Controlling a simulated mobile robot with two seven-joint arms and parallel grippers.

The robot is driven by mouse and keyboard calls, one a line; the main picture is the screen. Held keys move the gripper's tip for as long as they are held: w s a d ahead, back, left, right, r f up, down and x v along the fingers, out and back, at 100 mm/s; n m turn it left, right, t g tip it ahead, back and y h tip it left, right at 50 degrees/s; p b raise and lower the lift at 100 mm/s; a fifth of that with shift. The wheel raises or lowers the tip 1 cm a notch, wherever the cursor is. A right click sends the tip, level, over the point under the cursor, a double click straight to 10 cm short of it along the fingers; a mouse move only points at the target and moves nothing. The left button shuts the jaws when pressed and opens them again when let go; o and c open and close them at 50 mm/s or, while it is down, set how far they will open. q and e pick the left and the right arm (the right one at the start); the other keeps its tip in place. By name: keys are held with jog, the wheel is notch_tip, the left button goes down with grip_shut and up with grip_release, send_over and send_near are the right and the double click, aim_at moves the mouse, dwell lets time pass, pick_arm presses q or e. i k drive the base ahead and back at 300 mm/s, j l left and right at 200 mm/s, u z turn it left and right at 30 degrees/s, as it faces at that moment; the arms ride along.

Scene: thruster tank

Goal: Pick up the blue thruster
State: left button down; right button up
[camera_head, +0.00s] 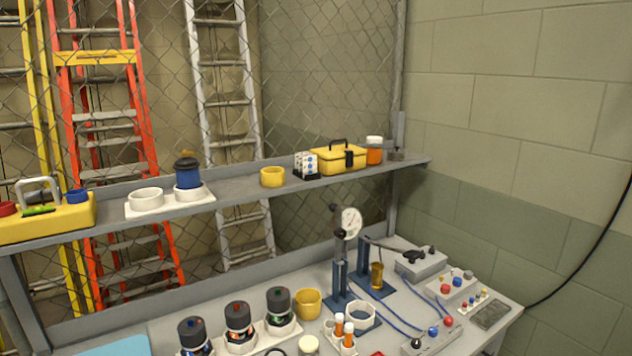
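A blue cylinder with a dark top (188,171) stands upright on the upper shelf, in or on the right-hand place of a white holder (166,206). The white ring (146,197) at the left of that holder is empty. On the bench below, a dark canister with a blue mark on top (195,336) stands at the left of a row. I cannot tell from the picture which blue-marked thing is the thruster. Neither of my grippers shows.
The shelf (235,187) also bears a yellow box (338,157), a yellow cup (272,177) and an orange jar (374,150). A gauge stand (350,225), a yellow pot (308,303) and control boxes (416,262) crowd the bench. A chain-link fence rises behind the shelf.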

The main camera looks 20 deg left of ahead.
aim_at(187, 169)
jog(key=k+u, duration=0.15)
jog(key=u, duration=1)
